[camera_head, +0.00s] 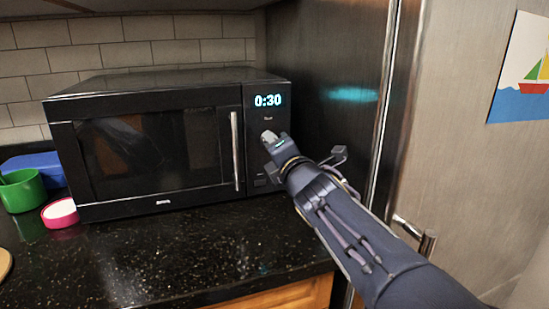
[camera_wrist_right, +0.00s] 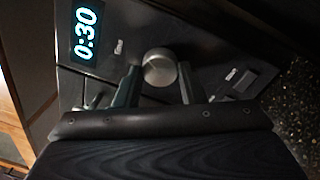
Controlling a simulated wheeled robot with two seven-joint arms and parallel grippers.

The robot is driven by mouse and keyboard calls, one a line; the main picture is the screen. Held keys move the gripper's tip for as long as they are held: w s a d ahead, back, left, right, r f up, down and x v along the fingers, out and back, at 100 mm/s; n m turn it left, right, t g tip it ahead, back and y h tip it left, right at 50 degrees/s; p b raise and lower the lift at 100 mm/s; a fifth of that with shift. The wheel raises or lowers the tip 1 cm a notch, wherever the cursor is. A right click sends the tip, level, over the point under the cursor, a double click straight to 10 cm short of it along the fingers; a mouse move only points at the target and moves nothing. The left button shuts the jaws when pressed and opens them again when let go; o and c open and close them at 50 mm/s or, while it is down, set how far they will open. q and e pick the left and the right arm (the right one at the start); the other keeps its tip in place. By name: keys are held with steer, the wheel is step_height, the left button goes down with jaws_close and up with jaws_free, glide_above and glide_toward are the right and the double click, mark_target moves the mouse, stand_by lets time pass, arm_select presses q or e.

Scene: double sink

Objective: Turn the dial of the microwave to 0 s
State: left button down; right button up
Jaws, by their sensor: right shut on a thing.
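The black microwave (camera_head: 150,142) stands on the dark counter, and its display (camera_head: 268,100) reads 0:30. The display also shows at the upper left of the right wrist view (camera_wrist_right: 86,34). The round metallic dial (camera_wrist_right: 160,67) is on the control panel below the display. My right gripper (camera_head: 270,140) reaches the panel from the right. In the right wrist view its two fingers (camera_wrist_right: 160,80) are on either side of the dial, shut on it. In the head view the gripper hides most of the dial. My left gripper is not in view.
A green cup (camera_head: 22,191), a pink-rimmed bowl (camera_head: 60,213) and a blue container (camera_head: 38,167) sit left of the microwave. A vertical door handle (camera_head: 235,150) is beside the panel. A fridge (camera_head: 455,120) stands close on the right. The counter front (camera_head: 190,250) is clear.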

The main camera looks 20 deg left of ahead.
steer(key=shift+n+b, duration=0.85)
steer(key=shift+n, duration=2.15)
steer(key=shift+g, duration=0.3)
steer(key=o, duration=1)
steer(key=b+v, duration=0.3)
steer(key=v, duration=0.4)
steer(key=shift+s+d, duration=0.25)
steer(key=shift+d, duration=0.05)
